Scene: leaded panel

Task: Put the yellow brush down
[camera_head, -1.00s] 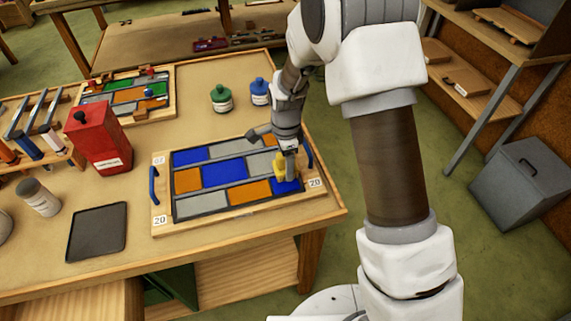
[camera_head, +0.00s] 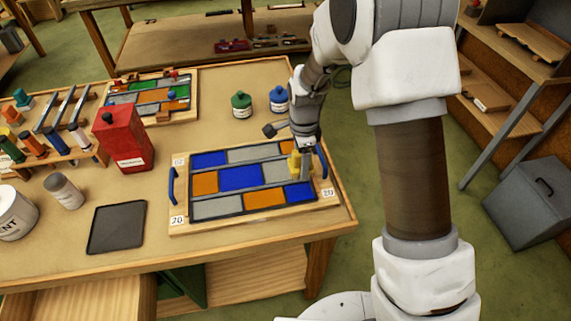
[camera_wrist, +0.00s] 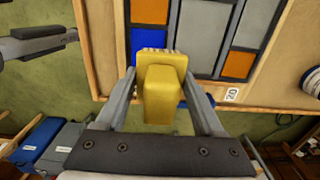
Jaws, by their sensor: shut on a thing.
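My gripper (camera_head: 306,148) is shut on the yellow brush (camera_head: 294,162), which is above the right end of the leaded panel. In the wrist view the yellow brush (camera_wrist: 162,90) sits between the two fingers of my gripper (camera_wrist: 160,95), with its pale bristle edge toward the panel. The panel (camera_head: 240,178) has blue, orange and grey panes with dark lines, in a wooden frame with blue handles. A blue pane (camera_head: 298,192) lies at its lower right corner. I cannot tell exactly how high the brush is above the panel.
A dark flat mat (camera_head: 117,228) lies left of the panel. A red canister (camera_head: 123,143), a grey jar (camera_head: 65,191), a white pot (camera_head: 14,212), green (camera_head: 241,105) and blue (camera_head: 279,98) bottles, a smaller panel (camera_head: 150,97) and a rack (camera_head: 45,155) stand on the bench.

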